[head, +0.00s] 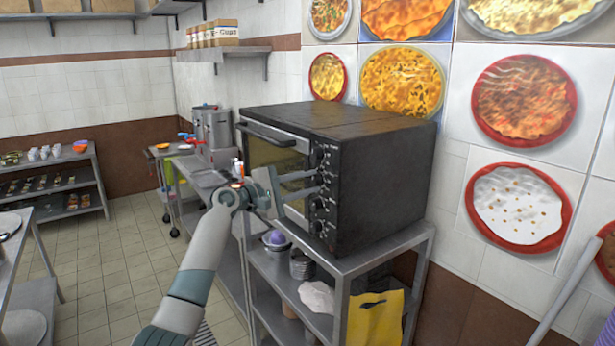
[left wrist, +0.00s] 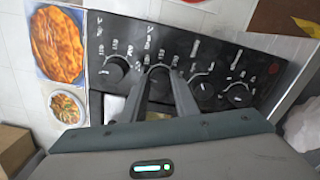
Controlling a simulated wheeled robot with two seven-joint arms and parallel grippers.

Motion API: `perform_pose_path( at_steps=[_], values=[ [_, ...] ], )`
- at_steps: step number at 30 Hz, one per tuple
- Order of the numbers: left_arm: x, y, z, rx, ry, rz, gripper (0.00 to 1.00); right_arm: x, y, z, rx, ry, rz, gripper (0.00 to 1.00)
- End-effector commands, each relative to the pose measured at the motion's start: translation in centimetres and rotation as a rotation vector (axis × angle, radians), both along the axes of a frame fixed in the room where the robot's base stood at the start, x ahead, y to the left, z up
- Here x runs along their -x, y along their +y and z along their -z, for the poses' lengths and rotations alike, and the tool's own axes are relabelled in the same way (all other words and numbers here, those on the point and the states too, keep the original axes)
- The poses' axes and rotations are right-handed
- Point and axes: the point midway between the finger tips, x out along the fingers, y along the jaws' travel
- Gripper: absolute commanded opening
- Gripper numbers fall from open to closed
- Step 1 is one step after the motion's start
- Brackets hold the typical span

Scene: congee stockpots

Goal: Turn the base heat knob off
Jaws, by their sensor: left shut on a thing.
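The black oven (head: 385,180) stands on a metal rack, its control panel with several knobs facing left in the head view. My left gripper (head: 316,182) reaches the panel from the left, at about the height of the second knob from the top. In the left wrist view the two fingers of the gripper (left wrist: 162,76) close around a black knob (left wrist: 160,70), mostly hidden between them. Another knob (left wrist: 113,70) is left of the fingers, and two more knobs (left wrist: 203,91) (left wrist: 238,95) are to the right. The base heat label is too small to read. My right gripper is not in view.
The metal rack (head: 338,268) under the oven holds a bowl, a tin and a yellow bag (head: 377,318). A counter with a steel pot (head: 213,128) stands behind. Shelves (head: 75,200) are at the far left. The tiled floor (head: 110,275) is clear.

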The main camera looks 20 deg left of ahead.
Motion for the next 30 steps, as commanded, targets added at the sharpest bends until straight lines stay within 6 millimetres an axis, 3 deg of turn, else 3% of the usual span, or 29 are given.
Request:
perform_pose_path(
  at_steps=[9, 24, 25, 27, 30],
  values=[
    [-0.02, 0.12, -0.15, 0.120, 0.090, -0.002, 0.05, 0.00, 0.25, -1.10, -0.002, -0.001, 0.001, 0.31],
    [-0.02, 0.11, -0.06, 0.139, 0.106, -0.002, 0.05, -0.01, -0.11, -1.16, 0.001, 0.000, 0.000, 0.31],
    [-0.02, 0.10, -0.05, 0.139, 0.106, -0.002, 0.29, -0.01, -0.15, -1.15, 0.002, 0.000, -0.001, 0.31],
    [-0.02, 0.09, -0.05, 0.139, 0.106, -0.002, 0.46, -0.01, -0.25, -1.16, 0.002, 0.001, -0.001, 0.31],
    [-0.02, 0.07, -0.05, 0.138, 0.106, -0.002, 0.46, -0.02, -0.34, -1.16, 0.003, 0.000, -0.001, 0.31]
  ],
)
